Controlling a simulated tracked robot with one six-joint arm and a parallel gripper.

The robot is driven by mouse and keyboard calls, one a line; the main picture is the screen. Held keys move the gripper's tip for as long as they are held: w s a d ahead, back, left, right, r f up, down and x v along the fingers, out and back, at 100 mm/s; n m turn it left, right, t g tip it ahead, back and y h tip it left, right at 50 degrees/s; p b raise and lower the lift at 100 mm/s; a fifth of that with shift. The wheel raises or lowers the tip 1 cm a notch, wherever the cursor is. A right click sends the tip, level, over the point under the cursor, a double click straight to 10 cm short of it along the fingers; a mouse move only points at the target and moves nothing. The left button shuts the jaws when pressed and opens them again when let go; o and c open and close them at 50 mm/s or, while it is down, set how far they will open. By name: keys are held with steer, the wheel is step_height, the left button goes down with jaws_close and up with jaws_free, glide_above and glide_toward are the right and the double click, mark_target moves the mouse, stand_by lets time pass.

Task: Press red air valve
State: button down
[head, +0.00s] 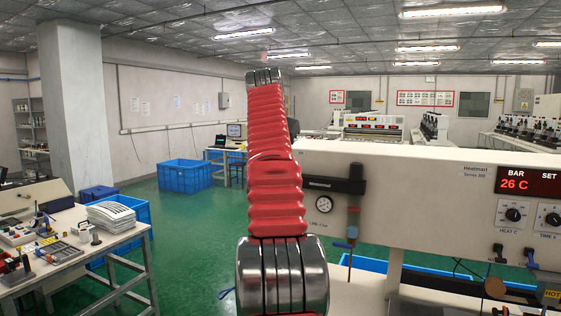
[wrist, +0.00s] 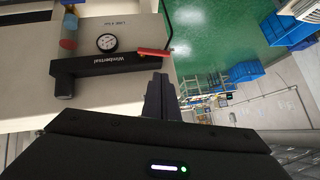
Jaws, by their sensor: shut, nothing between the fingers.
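The red air valve (wrist: 153,52) shows in the wrist view as a small red lever at the right end of a black regulator bar (wrist: 105,64) on the cream machine. In the head view my red-sleeved arm stands in front of that end, and I cannot make out the lever there. The regulator bar (head: 335,185) shows right of my arm. My gripper (wrist: 158,78) is shut and empty, its dark fingertips just below the lever in the wrist view. I see a small gap between them; whether they touch is unclear.
A round gauge (head: 324,204) and a filter with a blue part (head: 352,232) are beside the regulator bar. The machine's control panel (head: 527,200) with knobs is at the right. A cluttered workbench (head: 75,245) stands at the left. Green floor (head: 185,250) is open between.

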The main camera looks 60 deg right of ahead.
steer(key=v, duration=0.6)
steer(key=shift+w, duration=0.1)
stand_by(0.6)
steer(key=w+f+n+y, duration=0.2)
steer(key=w+f+n, duration=0.15)
steer(key=f, duration=0.65)
steer(key=w+a+f+n+y, duration=0.1)
steer(key=a+f+n, duration=0.1)
steer(key=a+f, duration=0.55)
steer(key=w+a+f+n+y, duration=0.1)
steer(key=a+f+n, duration=0.25)
steer(key=a, duration=0.65)
steer(key=s+a+f+n+y, duration=0.1)
steer(key=s+a+f, duration=0.5)
steer(key=a, duration=0.6)
steer(key=s+a+f+n+t+y, duration=0.1)
steer(key=s+a+f+n, duration=0.3)
steer(key=a, duration=0.8)
steer(key=s+a+f+n+y, duration=0.2)
steer(key=s+a+f, duration=0.5)
steer(key=a, duration=0.5)
steer(key=shift+s+a+f+n+t+y, duration=0.3)
steer(key=shift+f+n+t, duration=0.15)
steer(key=shift+n, duration=0.25)
